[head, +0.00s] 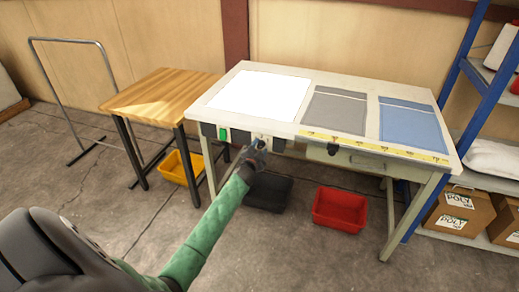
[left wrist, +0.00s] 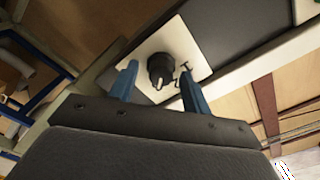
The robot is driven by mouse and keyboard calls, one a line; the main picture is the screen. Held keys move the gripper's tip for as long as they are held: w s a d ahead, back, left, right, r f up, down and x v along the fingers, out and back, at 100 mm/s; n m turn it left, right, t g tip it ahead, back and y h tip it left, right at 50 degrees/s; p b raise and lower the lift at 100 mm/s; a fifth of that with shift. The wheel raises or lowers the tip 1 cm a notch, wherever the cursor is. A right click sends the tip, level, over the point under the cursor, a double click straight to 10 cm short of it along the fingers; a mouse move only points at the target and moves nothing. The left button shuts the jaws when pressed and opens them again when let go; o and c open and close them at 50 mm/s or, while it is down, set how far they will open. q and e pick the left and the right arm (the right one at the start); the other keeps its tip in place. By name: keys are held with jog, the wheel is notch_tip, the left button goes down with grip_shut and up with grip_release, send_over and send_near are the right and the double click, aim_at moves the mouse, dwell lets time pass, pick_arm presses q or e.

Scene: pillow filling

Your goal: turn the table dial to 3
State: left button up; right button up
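The table dial (left wrist: 160,66) is a black round knob with a pale pointer mark, on a white plate (left wrist: 191,44) with dark markings, in the left wrist view. The markings are too small to read. My left gripper (left wrist: 158,76) is open, with one blue finger on each side of the dial. I cannot tell whether the fingers touch it. In the head view my left gripper (head: 257,146) is at the front edge of the white table (head: 292,128) and hides the dial. My right gripper is not in view.
A green switch (head: 222,134) sits on the table front, left of my gripper. A drawer (head: 360,160) is to the right. A black bin (head: 270,193) and a red bin (head: 340,209) stand below. A wooden side table (head: 165,95) stands left.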

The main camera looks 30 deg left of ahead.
pick_arm(q)
jog(key=shift+s+f, duration=0.1)
jog(key=shift+s, duration=0.25)
jog(key=b+v, duration=0.1)
jog(key=v, duration=0.6)
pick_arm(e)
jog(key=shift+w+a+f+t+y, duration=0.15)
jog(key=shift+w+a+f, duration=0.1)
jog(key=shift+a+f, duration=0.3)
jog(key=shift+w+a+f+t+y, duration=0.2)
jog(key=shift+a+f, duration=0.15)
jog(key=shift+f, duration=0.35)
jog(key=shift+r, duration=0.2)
